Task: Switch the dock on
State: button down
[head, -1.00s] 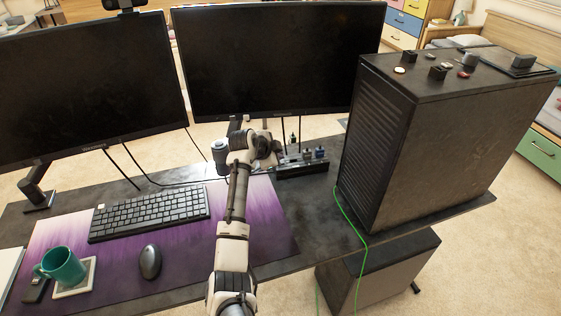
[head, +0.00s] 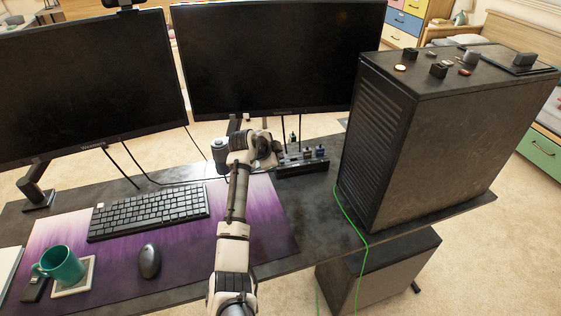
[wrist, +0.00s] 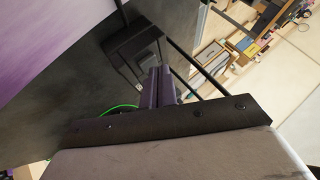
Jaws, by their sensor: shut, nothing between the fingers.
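The dock (head: 303,168) is a low black box with several small plugs or sticks standing in its top. It sits on the desk below the right monitor, left of the large black PC case. The wrist view shows a dark box (wrist: 133,38) just beyond the fingertips, which looks like the dock. My gripper (wrist: 158,70) is shut and empty, its two dark fingers side by side. In the head view its end is close to the dock's left end, and my arm hides the fingers. I cannot tell whether they touch the dock. No switch or light on it is clear.
The PC case (head: 440,140) stands close on the right, with small items on top. The right monitor (head: 275,60) rises behind the dock. A grey cylinder (head: 220,155) stands left of my wrist. Keyboard (head: 150,212), mouse (head: 149,261) and teal mug (head: 62,265) lie left.

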jog(key=shift+f, duration=0.1)
dwell(0.3)
jog(key=shift+r, duration=0.4)
jog(key=shift+r+p, duration=1.8)
jog(key=shift+r, duration=1.25)
